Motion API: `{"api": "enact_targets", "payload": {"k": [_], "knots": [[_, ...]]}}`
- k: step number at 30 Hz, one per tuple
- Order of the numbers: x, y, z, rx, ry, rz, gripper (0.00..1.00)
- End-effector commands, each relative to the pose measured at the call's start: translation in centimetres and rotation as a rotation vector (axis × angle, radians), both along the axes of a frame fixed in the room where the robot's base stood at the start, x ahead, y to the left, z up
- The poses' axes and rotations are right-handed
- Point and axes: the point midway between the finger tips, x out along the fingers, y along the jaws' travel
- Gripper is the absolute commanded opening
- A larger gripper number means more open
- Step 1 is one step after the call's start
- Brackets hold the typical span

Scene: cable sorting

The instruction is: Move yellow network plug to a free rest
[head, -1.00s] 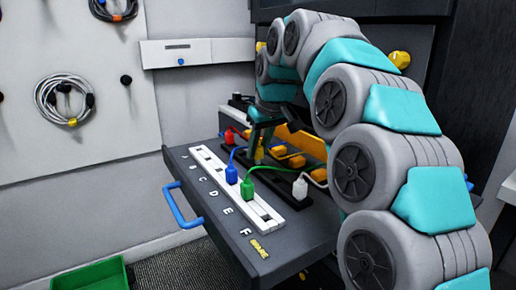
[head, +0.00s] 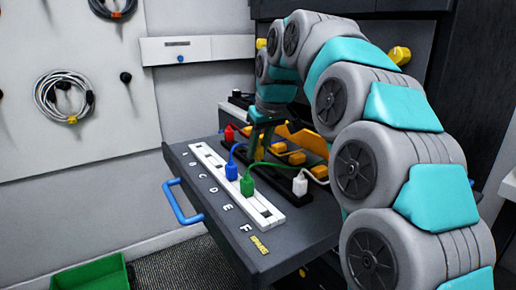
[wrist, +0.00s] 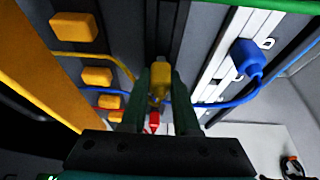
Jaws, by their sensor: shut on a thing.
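The yellow network plug (wrist: 159,69) is between my gripper's (wrist: 162,78) two dark green fingers in the wrist view. The fingers are shut on it, above the dark strip. I cannot tell whether the plug touches the strip. In the head view my gripper (head: 257,143) reaches down behind the white slotted strip (head: 262,209), and the plug is mostly hidden. The white strip has letters along its front and a yellow SPARE label (head: 257,244) at its near end. A blue plug (head: 231,171) and a green plug (head: 247,185) stand in it.
A white plug (head: 300,185) stands on the dark strip at right, and a red plug (head: 229,132) is at the far end. Several orange blocks (head: 297,158) with cables lie behind. Blue and green cables pass close to my gripper. A blue handle (head: 182,207) juts from the front.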

Motion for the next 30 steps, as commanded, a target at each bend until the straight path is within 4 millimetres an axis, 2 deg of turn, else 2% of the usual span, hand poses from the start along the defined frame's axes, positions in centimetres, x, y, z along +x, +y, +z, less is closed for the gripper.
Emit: {"api": "enact_targets", "payload": {"k": [29, 30], "knots": [[0.01, 0.01, -0.82, 0.001, -0.001, 0.0, 0.0], [0.01, 0.01, -0.82, 0.001, -0.001, 0.0, 0.34]]}}
